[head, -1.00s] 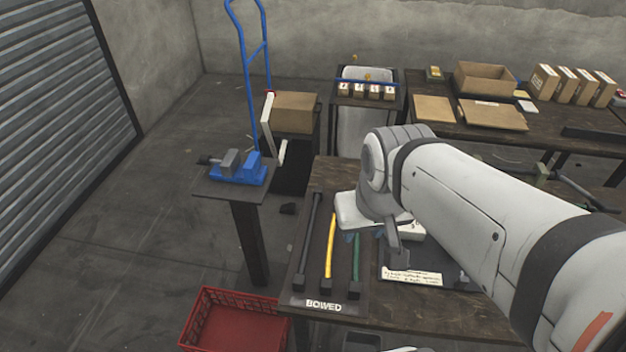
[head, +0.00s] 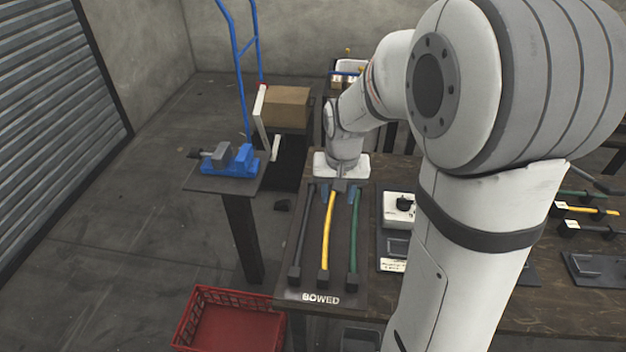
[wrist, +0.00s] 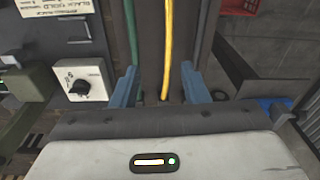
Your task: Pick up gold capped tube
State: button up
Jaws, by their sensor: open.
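A yellow tube (head: 328,235) lies lengthwise on the dark tray (head: 320,300) marked BOWED, between a dark tube (head: 303,230) and a green tube (head: 355,230). In the wrist view the yellow tube (wrist: 168,40) runs down between the two blue fingers of my gripper (wrist: 160,85), and the green tube (wrist: 131,30) passes close by the left finger. My gripper (head: 340,192) is open and empty over the far end of the tray. I cannot make out a gold cap on the yellow tube; its far end is hidden by my gripper.
A white box with a black dial (head: 400,206) stands right of the tray. More tubes, one yellow (head: 588,210), lie at the table's right. A red crate (head: 230,320) is on the floor, and a blue vise (head: 232,160) stands left. My arm hides much of the table.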

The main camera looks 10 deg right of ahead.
jog(key=m+g+b, duration=0.1)
send_over(330, 223)
notch_tip(330, 223, down, 10)
jog(key=shift+w+f, duration=0.1)
jog(key=shift+w, duration=0.05)
jog(key=f, duration=0.5)
jog(key=f+p, duration=0.1)
jog(key=f, duration=0.1)
jog(key=shift+s+f, duration=0.25)
jog(key=shift+f, duration=0.05)
jog(key=shift+c, duration=0.2)
grip_shut()
